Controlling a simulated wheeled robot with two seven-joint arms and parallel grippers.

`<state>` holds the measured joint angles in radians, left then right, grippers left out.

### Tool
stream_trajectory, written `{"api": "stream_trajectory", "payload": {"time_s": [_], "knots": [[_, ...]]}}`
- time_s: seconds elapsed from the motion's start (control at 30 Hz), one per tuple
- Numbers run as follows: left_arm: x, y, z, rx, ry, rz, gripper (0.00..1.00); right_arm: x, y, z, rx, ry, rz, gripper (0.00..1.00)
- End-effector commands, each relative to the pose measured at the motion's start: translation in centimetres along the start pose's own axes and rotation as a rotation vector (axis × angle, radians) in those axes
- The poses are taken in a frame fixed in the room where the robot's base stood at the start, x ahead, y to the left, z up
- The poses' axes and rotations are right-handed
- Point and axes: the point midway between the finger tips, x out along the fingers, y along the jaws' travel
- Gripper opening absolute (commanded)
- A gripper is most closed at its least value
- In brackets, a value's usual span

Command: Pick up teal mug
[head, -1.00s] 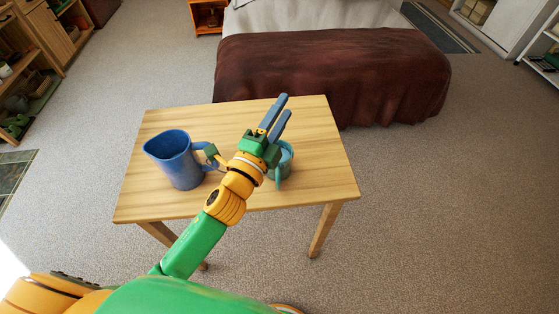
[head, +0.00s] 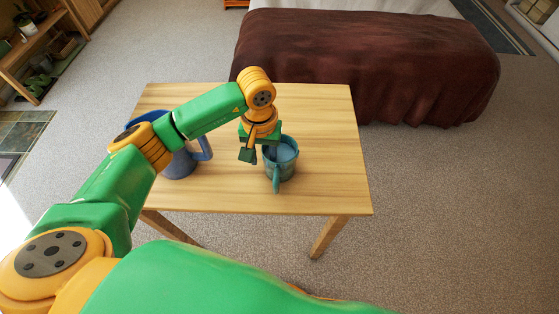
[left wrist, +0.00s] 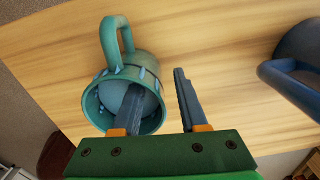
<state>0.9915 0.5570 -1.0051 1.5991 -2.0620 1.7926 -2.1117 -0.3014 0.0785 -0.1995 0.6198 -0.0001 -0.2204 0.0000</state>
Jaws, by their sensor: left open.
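The teal mug (head: 281,176) stands upright on the wooden table, right of the blue mug, with its handle towards me. In the left wrist view it is at left (left wrist: 148,70), its handle pointing up in the picture. My left gripper (left wrist: 158,88) is open and points down at it. In the head view the gripper body (head: 260,135) is at the mug's far left edge, fingertips mostly hidden. My right gripper is out of view.
A larger blue mug (head: 180,165) stands left on the wooden table (head: 325,185), partly hidden by my left arm. Its handle is close to the gripper. The table's right side is clear. A bed with a brown blanket (head: 370,65) stands behind.

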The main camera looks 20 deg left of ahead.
Motion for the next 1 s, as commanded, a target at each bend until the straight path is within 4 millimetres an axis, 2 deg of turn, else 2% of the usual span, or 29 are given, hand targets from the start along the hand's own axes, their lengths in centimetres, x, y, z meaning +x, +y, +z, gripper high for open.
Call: {"api": "stream_trajectory", "payload": {"time_s": [0.03, 0.13, 0.37, 0.5, 0.53, 1.0], "knots": [[0.5, 0.1, 0.2, 0.000, -0.007, 0.000, 0.42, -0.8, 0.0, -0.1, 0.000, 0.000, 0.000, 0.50], [2.0, 0.1, 0.1, -0.001, -0.002, 0.001, 0.42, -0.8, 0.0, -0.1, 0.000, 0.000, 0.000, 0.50], [2.4, 0.1, 0.1, 0.000, 0.000, 0.002, 0.42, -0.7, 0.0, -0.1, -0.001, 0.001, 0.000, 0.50], [2.4, 0.1, 0.1, -0.001, 0.000, 0.002, 0.05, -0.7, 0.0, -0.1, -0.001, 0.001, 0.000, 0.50], [2.4, 0.1, 0.1, -0.001, 0.000, 0.002, 0.00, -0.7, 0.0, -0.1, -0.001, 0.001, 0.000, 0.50], [2.5, 0.0, 0.1, -0.001, -0.003, -0.001, 0.00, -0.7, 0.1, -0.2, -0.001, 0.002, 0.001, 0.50]]}}
